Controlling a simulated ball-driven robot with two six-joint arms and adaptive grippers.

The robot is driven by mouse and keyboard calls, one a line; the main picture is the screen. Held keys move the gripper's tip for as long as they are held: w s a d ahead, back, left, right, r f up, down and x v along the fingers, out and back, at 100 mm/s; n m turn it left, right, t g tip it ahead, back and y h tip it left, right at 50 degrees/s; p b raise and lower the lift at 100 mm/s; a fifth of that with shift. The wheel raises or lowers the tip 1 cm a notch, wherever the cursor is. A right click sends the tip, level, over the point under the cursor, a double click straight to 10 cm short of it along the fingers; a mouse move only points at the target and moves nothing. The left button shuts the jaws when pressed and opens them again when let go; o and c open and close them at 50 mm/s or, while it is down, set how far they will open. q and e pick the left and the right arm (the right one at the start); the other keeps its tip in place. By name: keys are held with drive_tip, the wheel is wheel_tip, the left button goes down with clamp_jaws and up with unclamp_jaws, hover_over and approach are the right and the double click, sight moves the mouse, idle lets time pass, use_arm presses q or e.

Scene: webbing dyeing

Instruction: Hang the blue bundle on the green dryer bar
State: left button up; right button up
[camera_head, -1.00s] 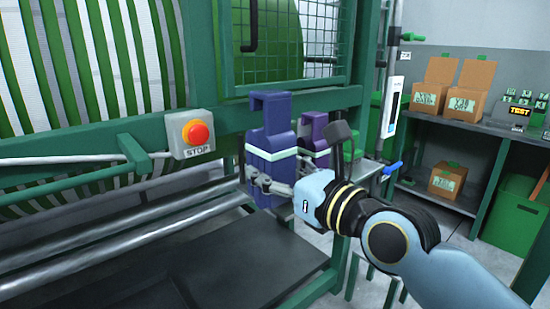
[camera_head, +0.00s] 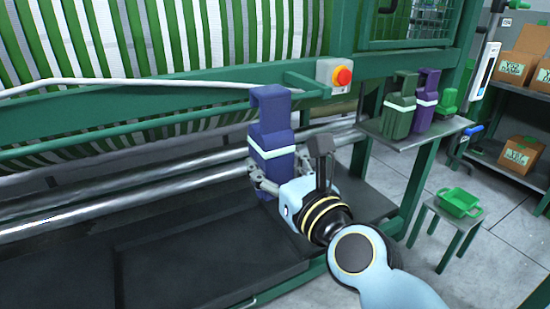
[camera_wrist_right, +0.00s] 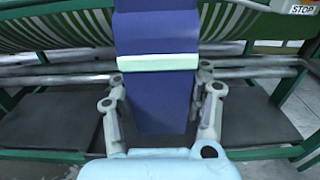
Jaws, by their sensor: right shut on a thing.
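The blue bundle (camera_head: 272,139) is dark blue with a pale green band and a loop at its top. My right gripper (camera_head: 264,184) is shut on its lower part and holds it upright in front of the dryer. In the right wrist view the bundle (camera_wrist_right: 158,92) stands between the two fingers of the gripper (camera_wrist_right: 160,115). The green dryer bar (camera_head: 150,125) runs across the machine behind the bundle, and the bundle's loop overlaps it in the picture. I cannot tell whether they touch. My left gripper is not in view.
A red stop button (camera_head: 344,76) sits on the green frame right of the bundle. A side shelf (camera_head: 390,134) holds a green bundle (camera_head: 401,103) and a purple bundle (camera_head: 425,100). Metal rollers (camera_head: 120,194) and a dark tray (camera_head: 190,250) lie below. A stool with a green basket (camera_head: 459,203) stands right.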

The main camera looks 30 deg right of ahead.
drive_tip(key=shift+w+d+r, duration=0.1)
drive_tip(key=shift+w, duration=0.55)
drive_tip(key=shift+w+p, duration=0.45)
drive_tip(key=shift+w, duration=0.65)
use_arm(q)
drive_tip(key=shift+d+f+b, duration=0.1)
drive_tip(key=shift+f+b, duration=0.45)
drive_tip(key=shift+b, duration=0.5)
use_arm(e)
drive_tip(key=shift+w+f, duration=0.75)
drive_tip(key=shift+w, duration=0.3)
drive_tip(key=shift+w+f, duration=0.7)
drive_tip(key=shift+w, duration=0.35)
drive_tip(key=o, duration=1.4)
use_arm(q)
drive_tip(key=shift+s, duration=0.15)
